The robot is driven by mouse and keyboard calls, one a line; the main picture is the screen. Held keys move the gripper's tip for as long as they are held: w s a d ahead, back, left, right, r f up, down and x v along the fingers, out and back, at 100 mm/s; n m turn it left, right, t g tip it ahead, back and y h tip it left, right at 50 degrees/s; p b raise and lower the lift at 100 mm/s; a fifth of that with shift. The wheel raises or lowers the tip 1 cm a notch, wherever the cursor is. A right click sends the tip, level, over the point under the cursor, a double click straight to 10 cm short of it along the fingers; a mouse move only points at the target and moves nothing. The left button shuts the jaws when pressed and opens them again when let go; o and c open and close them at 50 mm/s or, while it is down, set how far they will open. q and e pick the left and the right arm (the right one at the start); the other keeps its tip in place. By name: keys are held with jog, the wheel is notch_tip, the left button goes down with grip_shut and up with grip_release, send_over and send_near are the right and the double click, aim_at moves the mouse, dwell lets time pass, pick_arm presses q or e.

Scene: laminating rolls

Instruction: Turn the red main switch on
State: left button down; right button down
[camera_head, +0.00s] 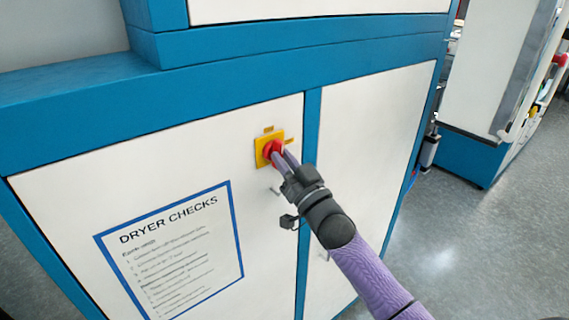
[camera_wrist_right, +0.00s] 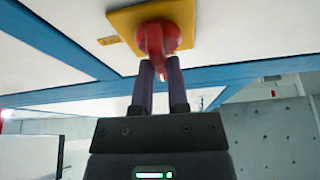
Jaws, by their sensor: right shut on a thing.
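The red main switch (camera_head: 272,149) is a red rotary knob on a yellow square plate (camera_head: 262,158), fixed to the white panel of the blue-framed machine. In the right wrist view the red knob (camera_wrist_right: 160,38) shows up close, with its handle reaching down between my fingers. My right gripper (camera_head: 281,156) is shut on the red handle; its two fingers (camera_wrist_right: 160,68) sit on either side of it. Part of the knob is hidden behind the fingers in the head view. My left gripper is not in view.
A "DRYER CHECKS" sheet (camera_head: 176,258) with a blue border is on the panel at lower left. A blue post (camera_head: 311,120) runs down to the right of the switch. Grey floor (camera_head: 490,240) lies open at right, with another white and blue machine (camera_head: 490,70) beyond.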

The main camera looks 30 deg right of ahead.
jog(key=shift+n+y, duration=0.6)
jog(key=shift+n, duration=0.4)
jog(key=c, duration=0.6)
grip_release()
jog(key=b+v, duration=0.2)
jog(key=v, duration=0.8)
